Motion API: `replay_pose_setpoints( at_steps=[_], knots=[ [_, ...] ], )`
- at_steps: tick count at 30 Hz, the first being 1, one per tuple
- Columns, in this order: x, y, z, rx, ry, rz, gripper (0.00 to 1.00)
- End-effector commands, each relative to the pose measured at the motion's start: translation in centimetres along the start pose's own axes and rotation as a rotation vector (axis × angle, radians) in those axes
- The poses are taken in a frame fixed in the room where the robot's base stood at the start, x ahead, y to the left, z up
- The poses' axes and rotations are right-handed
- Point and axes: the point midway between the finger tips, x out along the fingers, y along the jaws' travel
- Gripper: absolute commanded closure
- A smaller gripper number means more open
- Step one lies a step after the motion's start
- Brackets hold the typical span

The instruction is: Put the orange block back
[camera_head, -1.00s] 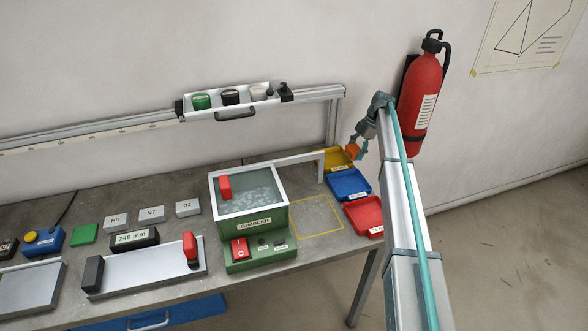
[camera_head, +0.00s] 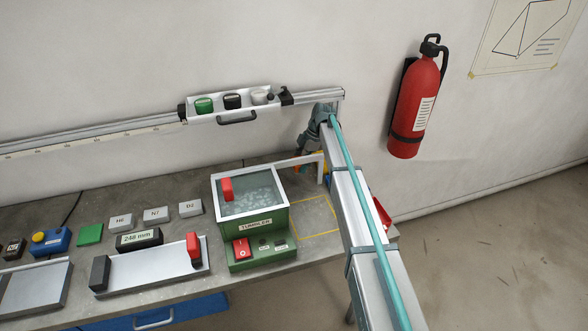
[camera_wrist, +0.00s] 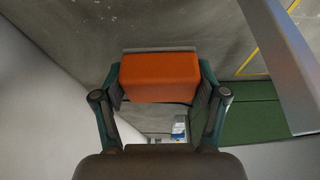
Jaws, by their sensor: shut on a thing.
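The orange block (camera_wrist: 160,77) is held between the two fingers of my gripper (camera_wrist: 160,84) in the wrist view. The grey bench top lies beyond it, and I cannot tell the height of the block above it. In the head view my gripper (camera_head: 308,158) hangs at the back right of the bench, behind and right of the green tumbler (camera_head: 262,223).
The white frame (camera_head: 290,158) stands close to my gripper. A yellow outlined square (camera_head: 322,232) on the bench is empty. The red tray (camera_head: 382,214) is partly hidden by my arm. A wall rail (camera_head: 140,125) carries a holder with several small items (camera_head: 232,101).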

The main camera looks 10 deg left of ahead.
Motion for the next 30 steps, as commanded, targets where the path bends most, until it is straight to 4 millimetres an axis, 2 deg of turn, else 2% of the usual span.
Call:
replay_pose_setpoints(
  at_steps=[6,16,28,29,30],
  knots=[
    [0.6,0.0,-1.1,0.002,0.0,0.002,0.78],
    [3.7,0.0,0.1,0.001,0.0,0.001,0.78],
    [4.2,0.0,0.3,0.001,0.0,0.001,0.78],
    [4.0,0.0,0.2,0.001,0.0,0.001,0.23],
    [4.0,0.0,0.2,0.001,0.0,0.001,0.16]
  ],
)
